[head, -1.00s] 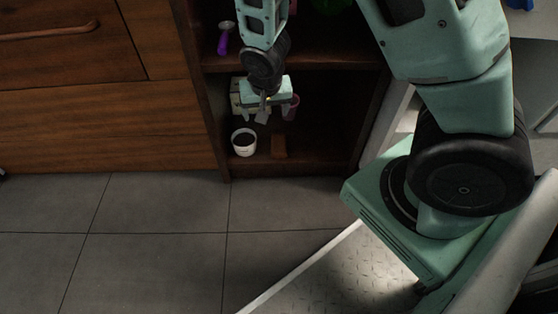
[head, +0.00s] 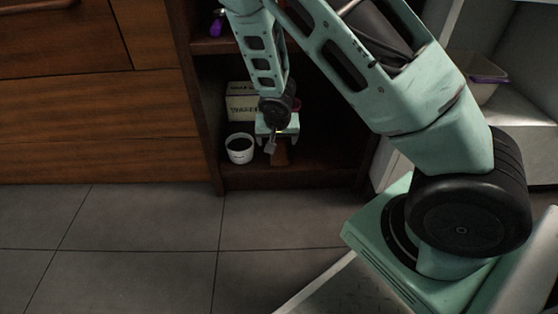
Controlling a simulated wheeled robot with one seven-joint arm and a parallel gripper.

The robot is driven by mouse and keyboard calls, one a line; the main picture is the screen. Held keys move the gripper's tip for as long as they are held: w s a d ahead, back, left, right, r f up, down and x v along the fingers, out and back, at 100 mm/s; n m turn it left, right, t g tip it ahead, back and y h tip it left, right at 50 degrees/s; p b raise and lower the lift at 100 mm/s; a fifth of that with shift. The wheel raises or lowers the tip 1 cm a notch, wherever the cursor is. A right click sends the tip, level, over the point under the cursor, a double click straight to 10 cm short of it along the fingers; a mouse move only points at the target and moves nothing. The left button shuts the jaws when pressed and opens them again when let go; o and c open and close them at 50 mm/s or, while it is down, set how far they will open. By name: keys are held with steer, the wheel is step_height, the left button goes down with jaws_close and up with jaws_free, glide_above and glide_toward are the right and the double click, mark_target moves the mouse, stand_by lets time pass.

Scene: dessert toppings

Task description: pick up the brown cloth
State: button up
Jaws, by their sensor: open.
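The brown cloth (head: 281,156) lies on the lowest shelf of the dark wooden cabinet, to the right of a white cup. Only part of it shows, as my gripper is in front of it. My gripper (head: 276,145) is open and points down at the cloth, its fingers at or just above it. I cannot tell whether they touch it.
The white cup (head: 240,148) with dark contents stands close to the left of my gripper. A printed box (head: 241,107) stands behind it. A reddish item (head: 296,105) is partly hidden behind my gripper. The upper shelf (head: 214,46) and the cabinet's left side wall (head: 207,110) bound the space.

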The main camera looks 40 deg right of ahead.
mark_target(279, 150)
steer(key=b+x, duration=0.1)
steer(key=x, duration=0.2)
steer(key=b+x, duration=0.2)
steer(key=d+b+x, duration=0.1)
steer(key=b+x, duration=0.2)
steer(key=shift+w, duration=0.1)
steer(key=shift+f, duration=0.2)
stand_by(0.6)
steer(key=c, duration=1.1)
steer(key=shift+r, duration=0.15)
steer(key=shift+c, duration=0.2)
